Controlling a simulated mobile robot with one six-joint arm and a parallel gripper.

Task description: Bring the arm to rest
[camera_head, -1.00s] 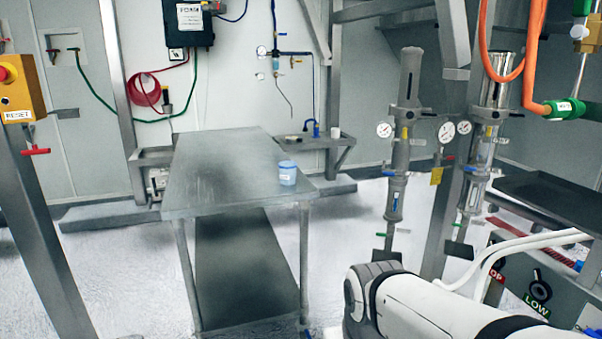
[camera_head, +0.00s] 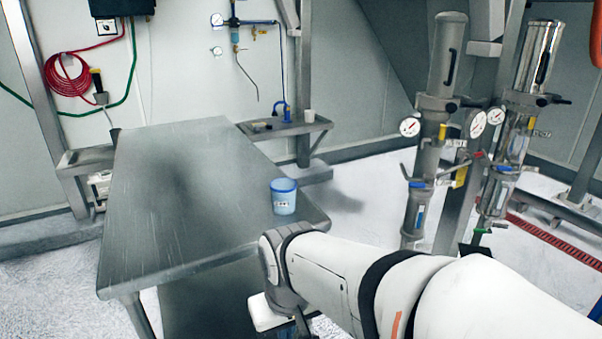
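My white arm (camera_head: 350,275) reaches in from the lower right, with its dark joint in front of the steel table's right front edge. The end of my arm points down beside the table, and my gripper's fingers cannot be made out. A blue cup (camera_head: 284,196) with a white label stands upright on the steel table (camera_head: 150,225) near its right edge. The cup is just above my arm in the picture, and no hold on it shows.
Two upright metal sifter columns with gauges (camera_head: 428,130) (camera_head: 515,135) stand at the right. A small side shelf (camera_head: 290,128) with small items is behind the table. A red coiled hose (camera_head: 72,80) hangs on the back wall. Most of the tabletop is clear.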

